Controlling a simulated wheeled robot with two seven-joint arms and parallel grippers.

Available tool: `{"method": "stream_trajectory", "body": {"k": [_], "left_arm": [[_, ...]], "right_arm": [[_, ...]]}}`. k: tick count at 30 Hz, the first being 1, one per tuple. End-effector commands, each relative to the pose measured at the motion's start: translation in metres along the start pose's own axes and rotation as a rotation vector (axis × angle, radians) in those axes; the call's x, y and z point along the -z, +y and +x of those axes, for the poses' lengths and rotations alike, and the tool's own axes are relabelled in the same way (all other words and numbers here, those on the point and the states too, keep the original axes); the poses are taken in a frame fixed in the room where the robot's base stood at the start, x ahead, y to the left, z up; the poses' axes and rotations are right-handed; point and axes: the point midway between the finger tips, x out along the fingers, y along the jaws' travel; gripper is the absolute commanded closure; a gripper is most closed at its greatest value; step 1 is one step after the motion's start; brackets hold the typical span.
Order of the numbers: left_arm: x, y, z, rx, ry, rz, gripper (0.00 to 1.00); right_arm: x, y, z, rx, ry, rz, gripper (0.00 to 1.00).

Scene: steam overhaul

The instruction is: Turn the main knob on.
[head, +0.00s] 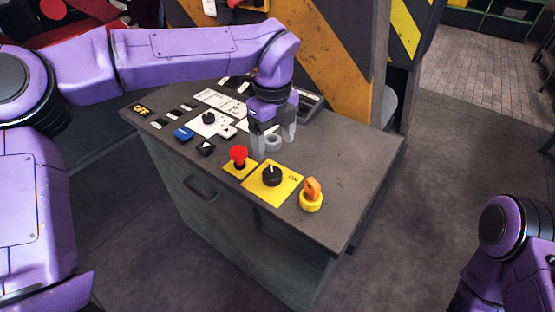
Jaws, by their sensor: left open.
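A black rotary knob (272,176) with a light pointer line sits on a yellow plate (256,190) near the front edge of the grey console. An orange key-shaped knob (312,187) stands in a yellow round base to its right. No readable label tells which one is the main knob. My left gripper (273,144) points down over the console, open, just behind the black knob and apart from it. A grey ring-shaped part (273,141) shows between its fingers; I cannot tell whether they touch it. My right gripper is out of view.
A red mushroom button (239,155) stands left of the black knob, close to my left fingers. A white plate with a small black knob (209,118), a blue switch (183,134) and other controls fill the console's left side. The console's right top (362,150) is bare.

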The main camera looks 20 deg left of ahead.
Motion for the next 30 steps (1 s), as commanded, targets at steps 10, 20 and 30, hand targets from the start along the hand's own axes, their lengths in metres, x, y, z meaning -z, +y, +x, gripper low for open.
{"method": "stream_trajectory", "body": {"k": [10,20,30], "left_arm": [[-0.001,0.002,0.074,-0.003,0.0,0.001,0.22],[0.0,0.0,0.095,-0.001,-0.002,0.005,0.22],[-0.001,0.0,0.095,0.0,-0.003,0.005,0.79]], "right_arm": [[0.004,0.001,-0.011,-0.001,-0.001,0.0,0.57],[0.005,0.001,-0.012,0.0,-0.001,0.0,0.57],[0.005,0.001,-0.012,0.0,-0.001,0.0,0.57]]}}
